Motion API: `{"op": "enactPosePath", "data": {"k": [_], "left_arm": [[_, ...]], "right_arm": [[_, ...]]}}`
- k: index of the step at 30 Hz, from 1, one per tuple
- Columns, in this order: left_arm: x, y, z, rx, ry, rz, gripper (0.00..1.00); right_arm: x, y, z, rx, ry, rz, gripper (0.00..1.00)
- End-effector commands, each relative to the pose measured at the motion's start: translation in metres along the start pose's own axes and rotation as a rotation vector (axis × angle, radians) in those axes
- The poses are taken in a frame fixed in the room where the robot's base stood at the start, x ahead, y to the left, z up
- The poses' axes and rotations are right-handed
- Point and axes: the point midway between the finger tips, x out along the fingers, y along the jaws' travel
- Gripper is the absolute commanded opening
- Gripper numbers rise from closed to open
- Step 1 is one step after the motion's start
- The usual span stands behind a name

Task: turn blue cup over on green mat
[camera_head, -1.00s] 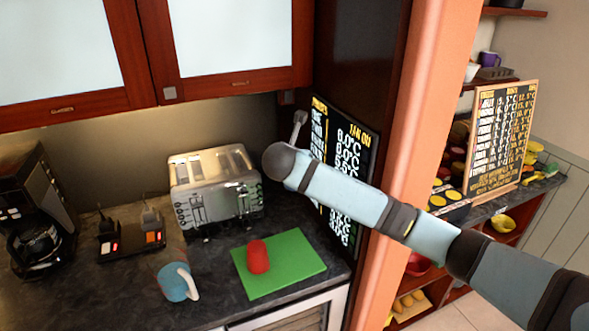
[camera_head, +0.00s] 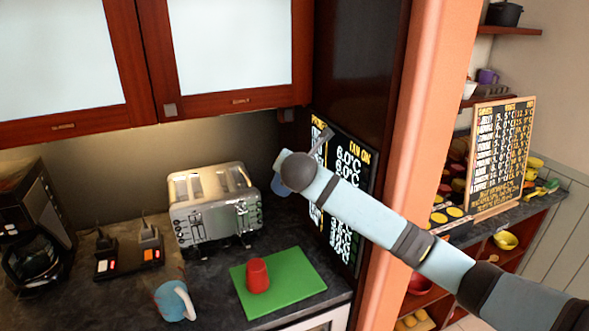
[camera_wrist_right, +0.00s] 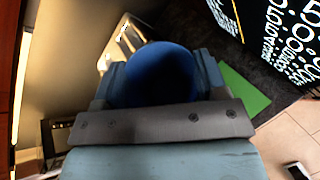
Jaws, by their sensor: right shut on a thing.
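The blue cup (camera_wrist_right: 160,75) is dark and rounded in the right wrist view, between the two light blue fingers of my right gripper (camera_wrist_right: 161,82). In the head view, a small blue part of it (camera_head: 281,188) shows below my right gripper (camera_head: 283,162), in the air behind the mat. My wrist hides most of the cup, so I cannot tell which way its mouth faces. The green mat (camera_head: 300,268) lies flat on the counter and also shows in the right wrist view (camera_wrist_right: 243,92). My left gripper is not in view.
A red cup (camera_head: 258,275) stands on the mat's left part. A lighter blue mug (camera_head: 170,302) with a white handle stands left of the mat. A toaster (camera_head: 215,218) is behind, and a dark board (camera_head: 345,160) leans at the right wall. The mat's right part is clear.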

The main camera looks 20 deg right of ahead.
Motion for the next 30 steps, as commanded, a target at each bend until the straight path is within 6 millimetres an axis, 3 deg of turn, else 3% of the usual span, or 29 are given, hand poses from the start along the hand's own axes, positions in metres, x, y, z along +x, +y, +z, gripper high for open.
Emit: {"op": "enactPosePath", "data": {"k": [10, 19, 30], "left_arm": [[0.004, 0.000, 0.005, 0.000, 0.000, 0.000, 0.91], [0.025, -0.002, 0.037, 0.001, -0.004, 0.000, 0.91], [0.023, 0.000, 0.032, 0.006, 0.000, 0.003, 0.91]], "right_arm": [[0.001, -0.001, -0.002, 0.067, 0.000, 0.037, 0.43], [0.002, -0.002, -0.003, 0.466, 0.000, 0.256, 0.43], [0.000, 0.001, 0.001, 0.485, 0.000, 0.266, 0.43]]}}
